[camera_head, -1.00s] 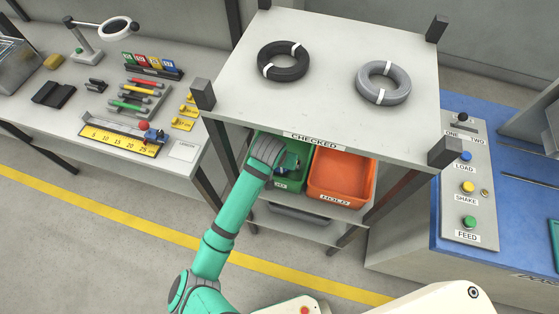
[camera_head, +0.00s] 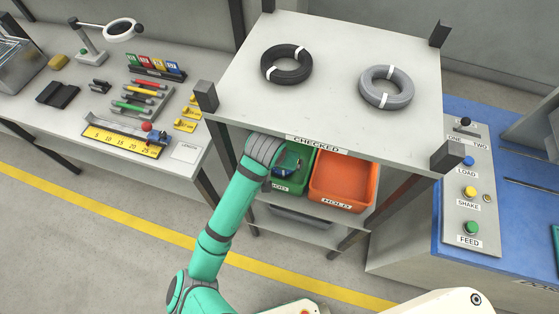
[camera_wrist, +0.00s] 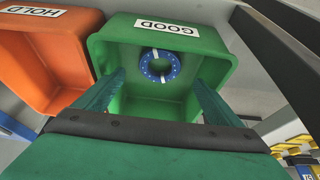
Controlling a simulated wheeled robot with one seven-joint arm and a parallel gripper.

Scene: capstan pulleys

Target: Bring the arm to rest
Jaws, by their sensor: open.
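My gripper (camera_wrist: 160,82) is open and empty, its two green fingers spread apart over the front of the green GOOD bin (camera_wrist: 215,62). A blue ring (camera_wrist: 147,68) with white bands lies on the floor of that bin, between and beyond the fingertips in the wrist view. In the head view my arm reaches to the green bin (camera_head: 302,158) under the CHECKED top, and its wrist covers the bin's left part. The fingers are hard to make out there.
The orange HOLD bin (camera_head: 343,180) stands right beside the green one. The table top (camera_head: 330,60) above carries a black coil (camera_head: 268,75) and a grey coil (camera_head: 367,88). Table legs flank the shelf. Floor in front is clear.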

